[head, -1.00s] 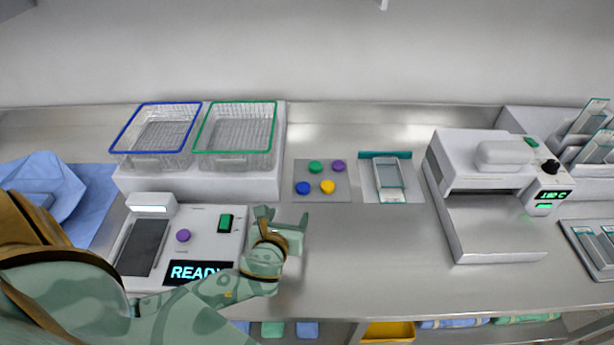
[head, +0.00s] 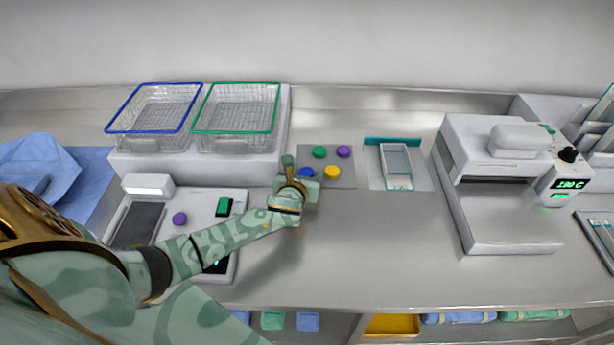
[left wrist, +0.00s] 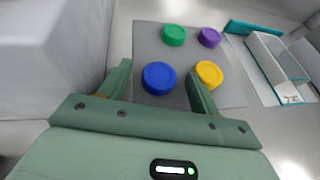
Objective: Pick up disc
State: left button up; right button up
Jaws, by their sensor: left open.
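Several discs sit on a grey mat (head: 345,180): a blue disc (head: 306,172), a green disc (head: 320,152), a purple disc (head: 343,151) and a yellow disc (head: 332,172). My left gripper (head: 303,172) is at the mat's left edge, over or beside the blue disc, which it partly hides in the head view. In the left wrist view the open fingers (left wrist: 160,88) point toward the blue disc (left wrist: 159,77), which shows between them; the yellow disc (left wrist: 209,74) is by the right fingertip. Another purple disc (head: 180,218) lies on the white device at left. My right gripper is not in view.
Blue-rimmed (head: 152,125) and green-rimmed (head: 237,122) wire baskets stand on a white block behind the gripper. A teal-edged glass slide holder (head: 397,165) lies right of the mat. A white heater machine (head: 500,200) stands further right. The counter in front of the mat is clear.

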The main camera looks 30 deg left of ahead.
pick_arm(q)
jog(key=shift+w+f, duration=0.1)
jog(key=shift+w, duration=0.05)
jog(key=c, duration=1.1)
jog(key=shift+o, duration=0.2)
jog(key=shift+r, duration=0.2)
